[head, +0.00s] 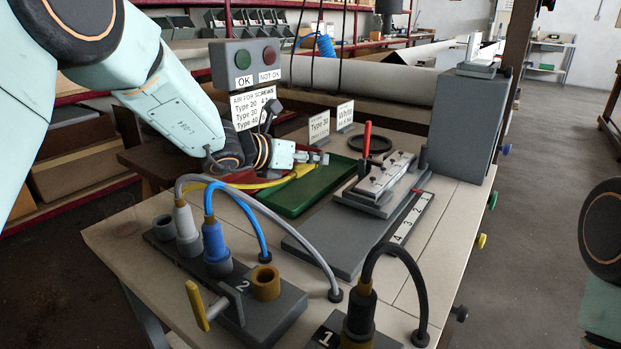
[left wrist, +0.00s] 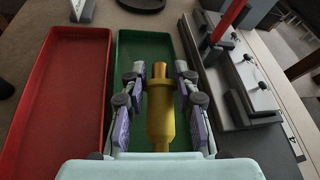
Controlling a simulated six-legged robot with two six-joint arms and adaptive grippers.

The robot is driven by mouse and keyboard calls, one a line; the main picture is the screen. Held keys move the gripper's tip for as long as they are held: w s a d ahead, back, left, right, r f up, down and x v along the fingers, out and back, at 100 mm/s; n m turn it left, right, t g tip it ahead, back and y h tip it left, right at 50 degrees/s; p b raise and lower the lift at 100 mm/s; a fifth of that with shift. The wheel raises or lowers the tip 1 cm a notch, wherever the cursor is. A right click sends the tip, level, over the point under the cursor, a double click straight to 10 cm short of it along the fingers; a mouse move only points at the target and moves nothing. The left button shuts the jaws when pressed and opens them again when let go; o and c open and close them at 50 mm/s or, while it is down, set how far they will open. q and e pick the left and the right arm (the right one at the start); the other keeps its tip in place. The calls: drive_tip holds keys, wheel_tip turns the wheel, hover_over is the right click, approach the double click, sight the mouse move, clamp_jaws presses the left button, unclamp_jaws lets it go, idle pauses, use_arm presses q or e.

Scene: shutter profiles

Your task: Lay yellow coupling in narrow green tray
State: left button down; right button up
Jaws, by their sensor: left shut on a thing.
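The yellow coupling (left wrist: 161,112) is a brass-yellow cylinder with a narrower tip. My left gripper (left wrist: 160,78) is shut on it, with a finger on each side; the gripper also shows in the head view (head: 316,157). The narrow green tray (head: 318,192) lies on the table under the gripper. In the left wrist view the coupling lies over the green tray (left wrist: 146,44), lengthwise along it. I cannot tell whether it touches the tray floor. In the head view the coupling is hard to tell apart from a yellow hose. My right gripper is out of view.
A red tray (left wrist: 62,85) lies beside the green tray on its left. A grey fixture with a red handle (head: 367,140) stands close on the right. Blue (head: 214,240) and grey connectors with hoses stand in a block in front. A control box (head: 245,62) stands behind.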

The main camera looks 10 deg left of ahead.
sight(310, 185)
use_arm(q)
wheel_tip(310, 185, down, 3)
drive_tip(key=shift+s+b, duration=0.1)
drive_tip(key=shift+b, duration=0.45)
drive_tip(key=shift+w+f, duration=0.2)
drive_tip(key=shift+f, duration=0.2)
drive_tip(key=shift+s, duration=0.1)
drive_tip(key=c, duration=1)
unclamp_jaws()
drive_tip(key=shift+f, duration=0.1)
